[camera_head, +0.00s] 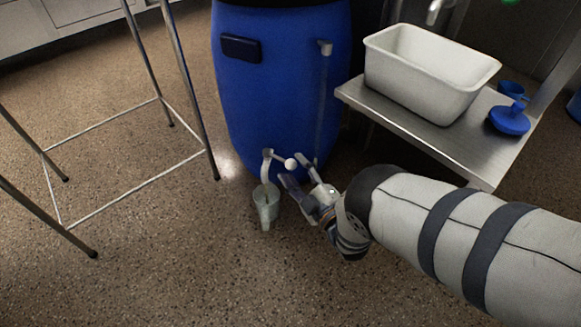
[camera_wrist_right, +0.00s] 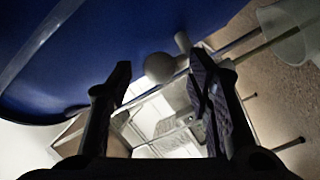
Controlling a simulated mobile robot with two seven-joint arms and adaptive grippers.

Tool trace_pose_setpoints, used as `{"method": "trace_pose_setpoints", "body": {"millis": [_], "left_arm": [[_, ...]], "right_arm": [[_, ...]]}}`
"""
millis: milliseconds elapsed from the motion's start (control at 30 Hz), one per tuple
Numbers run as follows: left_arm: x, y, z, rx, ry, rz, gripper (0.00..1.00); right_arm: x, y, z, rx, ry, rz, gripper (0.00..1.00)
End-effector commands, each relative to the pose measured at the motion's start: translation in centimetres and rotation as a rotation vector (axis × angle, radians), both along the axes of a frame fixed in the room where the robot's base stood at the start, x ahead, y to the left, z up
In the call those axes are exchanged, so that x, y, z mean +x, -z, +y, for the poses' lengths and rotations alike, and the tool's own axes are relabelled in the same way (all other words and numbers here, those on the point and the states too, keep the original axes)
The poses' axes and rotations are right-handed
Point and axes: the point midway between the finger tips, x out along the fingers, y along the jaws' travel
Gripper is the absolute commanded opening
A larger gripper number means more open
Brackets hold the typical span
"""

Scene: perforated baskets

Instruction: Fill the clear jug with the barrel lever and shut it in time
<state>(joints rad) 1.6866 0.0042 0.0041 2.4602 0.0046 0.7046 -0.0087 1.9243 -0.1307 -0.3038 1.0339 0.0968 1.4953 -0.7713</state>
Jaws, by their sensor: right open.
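The blue barrel (camera_head: 285,85) stands at the centre of the head view. Low on its front is a tap (camera_head: 267,157) with a lever ending in a pale ball (camera_head: 290,163). The clear jug (camera_head: 266,208) is upright under the spout; a pale streak runs from the spout to its mouth, but I cannot tell its fill level. My right gripper (camera_head: 294,169) is open, its fingers beside the ball. In the right wrist view the ball (camera_wrist_right: 160,67) shows between the spread fingers (camera_wrist_right: 161,75), and a translucent vessel, probably the jug (camera_wrist_right: 290,42), is at upper right. My left gripper is out of view.
A steel table (camera_head: 410,122) at right holds a white tub (camera_head: 415,85) and a blue lidded item (camera_head: 509,119). A metal frame stand (camera_head: 190,95) is at left. The speckled floor around the jug is clear.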

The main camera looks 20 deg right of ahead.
Motion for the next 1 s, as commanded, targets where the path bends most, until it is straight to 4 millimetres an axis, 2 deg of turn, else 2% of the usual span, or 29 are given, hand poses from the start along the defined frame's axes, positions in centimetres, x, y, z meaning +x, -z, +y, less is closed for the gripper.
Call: {"method": "trace_pose_setpoints", "body": {"millis": [100,200,467,667,1000], "left_arm": [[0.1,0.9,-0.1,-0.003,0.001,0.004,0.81],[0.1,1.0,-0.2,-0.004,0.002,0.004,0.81],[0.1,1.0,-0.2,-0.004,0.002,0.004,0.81],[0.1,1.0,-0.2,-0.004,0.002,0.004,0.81],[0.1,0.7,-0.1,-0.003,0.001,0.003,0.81]], "right_arm": [[1.8,0.2,0.3,0.001,-0.001,0.000,0.46],[2.5,0.1,0.4,0.001,0.000,0.000,0.46],[2.7,0.0,0.4,0.001,0.000,0.002,0.46],[2.7,0.0,0.4,0.001,0.000,0.002,0.01],[2.2,0.0,-0.3,0.000,0.002,0.002,0.00]]}}
